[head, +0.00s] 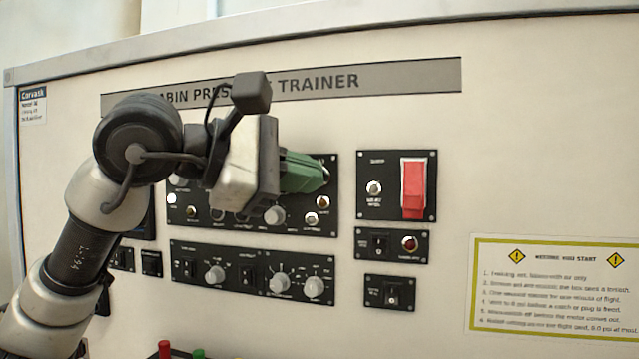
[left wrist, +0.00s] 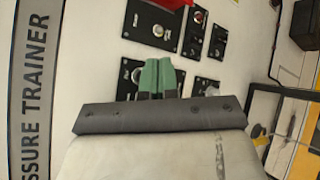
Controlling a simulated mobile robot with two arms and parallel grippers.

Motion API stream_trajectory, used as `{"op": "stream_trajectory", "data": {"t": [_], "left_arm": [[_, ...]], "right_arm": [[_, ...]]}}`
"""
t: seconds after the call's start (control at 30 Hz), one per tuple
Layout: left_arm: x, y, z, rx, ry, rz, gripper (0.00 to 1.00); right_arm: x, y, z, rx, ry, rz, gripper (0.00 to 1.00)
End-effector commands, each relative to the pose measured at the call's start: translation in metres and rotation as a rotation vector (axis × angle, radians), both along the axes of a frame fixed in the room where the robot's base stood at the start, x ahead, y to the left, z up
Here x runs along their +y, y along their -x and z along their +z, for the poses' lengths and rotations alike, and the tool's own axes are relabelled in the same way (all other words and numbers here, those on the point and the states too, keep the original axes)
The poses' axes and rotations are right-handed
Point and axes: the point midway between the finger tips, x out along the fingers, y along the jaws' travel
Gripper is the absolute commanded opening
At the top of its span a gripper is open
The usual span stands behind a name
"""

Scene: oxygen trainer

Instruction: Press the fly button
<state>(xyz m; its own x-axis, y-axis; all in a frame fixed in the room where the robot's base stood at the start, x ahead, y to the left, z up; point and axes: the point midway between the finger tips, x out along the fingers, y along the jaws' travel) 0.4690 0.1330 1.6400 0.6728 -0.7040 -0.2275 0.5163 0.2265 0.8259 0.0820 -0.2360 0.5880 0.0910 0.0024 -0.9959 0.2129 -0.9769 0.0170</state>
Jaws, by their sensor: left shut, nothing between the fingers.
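The trainer's upper black panel (head: 290,228) carries several small round buttons or lamps and a pale knob (head: 274,215). Its labels are too small to read, so I cannot tell which control is the fly button. My left gripper (head: 322,172) is shut and empty, its green fingertips in front of this panel's upper right part, hiding some of it. In the left wrist view the green fingers (left wrist: 158,72) lie together, pointing at the panels. I cannot tell whether they touch anything. My right gripper is not in view.
To the right is a panel with a red switch cover (head: 413,188) and a silver button (head: 374,188). Below it are two small switch panels. A lower panel with knobs (head: 279,283) sits under the upper one. A yellow-edged sign (head: 555,290) is at right. The board between is flat and bare.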

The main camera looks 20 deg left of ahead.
Motion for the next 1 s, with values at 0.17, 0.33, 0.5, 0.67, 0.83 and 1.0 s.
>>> {"op": "stream_trajectory", "data": {"t": [0.17,0.33,0.5,0.67,0.83,1.0], "left_arm": [[0.001,0.018,-0.001,-0.003,0.0,0.0,0.0],[0.001,0.026,0.0,-0.001,0.0,0.0,0.0],[0.001,0.026,0.0,-0.001,0.001,0.001,0.0],[0.001,0.026,0.0,-0.001,0.001,0.001,0.0],[0.001,0.025,0.0,0.0,0.0,0.0,0.0],[0.001,0.025,0.0,0.0,0.0,0.0,0.0]], "right_arm": [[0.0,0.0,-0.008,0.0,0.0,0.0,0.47],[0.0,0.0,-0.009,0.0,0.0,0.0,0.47],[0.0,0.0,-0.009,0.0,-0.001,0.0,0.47],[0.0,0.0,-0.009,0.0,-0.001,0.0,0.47],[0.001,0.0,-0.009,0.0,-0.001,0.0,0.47],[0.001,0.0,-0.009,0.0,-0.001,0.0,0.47]]}}
